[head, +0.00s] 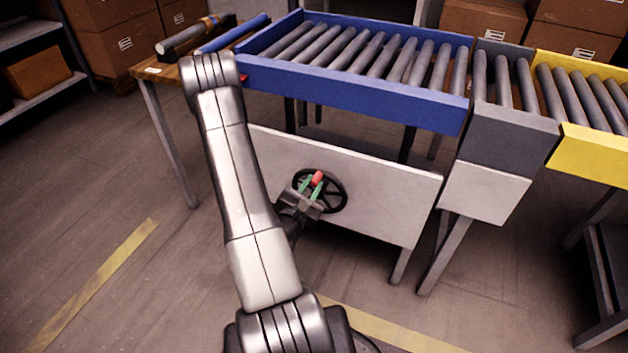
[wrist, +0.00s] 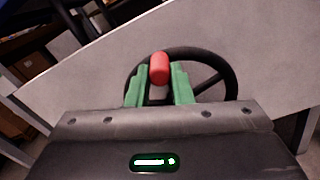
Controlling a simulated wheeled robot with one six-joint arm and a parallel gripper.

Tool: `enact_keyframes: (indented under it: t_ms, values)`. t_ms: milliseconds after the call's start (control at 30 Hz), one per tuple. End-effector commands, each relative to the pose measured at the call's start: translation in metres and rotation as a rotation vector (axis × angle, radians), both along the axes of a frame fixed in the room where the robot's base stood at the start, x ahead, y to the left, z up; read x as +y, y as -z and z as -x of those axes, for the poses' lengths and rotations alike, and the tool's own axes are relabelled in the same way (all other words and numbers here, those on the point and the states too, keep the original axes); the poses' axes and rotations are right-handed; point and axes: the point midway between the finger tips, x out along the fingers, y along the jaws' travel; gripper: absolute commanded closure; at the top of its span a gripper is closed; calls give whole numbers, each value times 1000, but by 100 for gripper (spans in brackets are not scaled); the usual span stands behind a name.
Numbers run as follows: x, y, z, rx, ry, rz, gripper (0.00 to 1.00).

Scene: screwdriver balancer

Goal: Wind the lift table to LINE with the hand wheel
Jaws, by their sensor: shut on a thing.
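The black hand wheel (head: 345,192) is mounted on a pale panel (head: 395,205) below the blue roller table (head: 360,93). Its rim and spokes also show in the wrist view (wrist: 233,88). A red knob (head: 318,177) stands out from the wheel, at its upper part in the head view. My gripper (head: 311,186) has its green fingers shut on the knob, one on each side; the red end sticks up between them in the wrist view (wrist: 159,68). The fingers hide part of the wheel. No LINE mark can be read.
A grey roller section (head: 512,128) adjoins the blue table on the right, then a yellow roller conveyor (head: 590,155). A wooden bench (head: 160,72) with dark and blue cylindrical objects stands at the left. Cardboard boxes stand behind. The floor left of my arm is clear.

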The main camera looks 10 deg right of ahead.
Motion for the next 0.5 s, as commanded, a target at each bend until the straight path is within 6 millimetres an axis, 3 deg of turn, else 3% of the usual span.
enact_keyframes:
  t_ms: [500]
  values:
    - [4,3,4,36,-2,42,100]
